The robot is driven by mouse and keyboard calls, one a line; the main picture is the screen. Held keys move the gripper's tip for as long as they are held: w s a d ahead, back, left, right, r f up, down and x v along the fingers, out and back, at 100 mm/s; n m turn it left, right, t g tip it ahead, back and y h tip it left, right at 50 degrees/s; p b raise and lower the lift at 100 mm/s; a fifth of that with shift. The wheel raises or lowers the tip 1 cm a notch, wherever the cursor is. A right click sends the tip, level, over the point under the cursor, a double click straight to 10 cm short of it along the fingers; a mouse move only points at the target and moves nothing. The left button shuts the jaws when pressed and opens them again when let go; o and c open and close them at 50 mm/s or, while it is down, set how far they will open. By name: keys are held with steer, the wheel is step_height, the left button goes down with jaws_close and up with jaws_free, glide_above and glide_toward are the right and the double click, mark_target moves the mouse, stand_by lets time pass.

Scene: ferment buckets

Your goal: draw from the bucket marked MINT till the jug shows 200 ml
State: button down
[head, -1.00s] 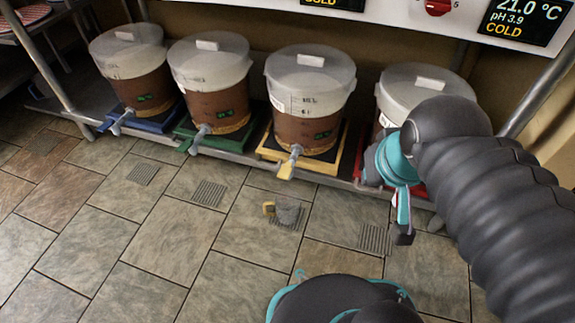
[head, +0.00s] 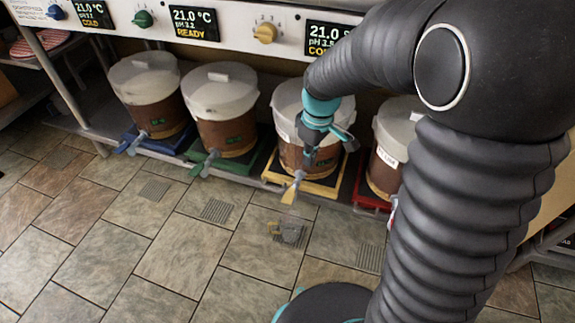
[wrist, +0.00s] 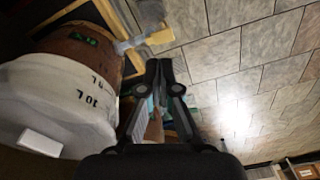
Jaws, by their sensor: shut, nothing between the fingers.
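Several brown-filled buckets with whitish lids stand in a row in the head view: on a blue mat (head: 150,91), a green mat (head: 226,132), a yellow mat (head: 293,157) and a red mat (head: 385,172). Their name labels are too small to read, so I cannot tell which is MINT. My gripper (head: 309,157) is shut and empty, in front of the yellow-mat bucket. In the wrist view its fingertips (wrist: 159,66) are near that bucket's yellow-handled tap (wrist: 158,36). A small greyish, see-through thing with a yellow part, perhaps the jug (head: 290,232), is on the floor before this bucket.
Above the buckets a panel carries a blue knob (head: 55,12), a green knob (head: 142,18), a yellow knob (head: 265,33) and displays; the second reads READY (head: 194,20). Floor grates lie before the buckets. The tiled floor in front (head: 180,255) is clear.

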mark_target(288, 200)
steer(key=w+a+f+n+g+p, duration=0.2)
steer(key=w+a+f+n, duration=0.1)
steer(key=f, duration=0.5)
steer(key=shift+w+a+f+n+p, duration=0.2)
steer(key=shift+w+a+n+p, duration=0.2)
steer(key=shift+a, duration=0.4)
steer(key=f, duration=0.3)
steer(key=s+f, duration=0.1)
steer(key=f, duration=0.6)
steer(key=shift+s+a, duration=0.3)
steer(key=shift+s, duration=0.1)
steer(key=shift+b, duration=0.3)
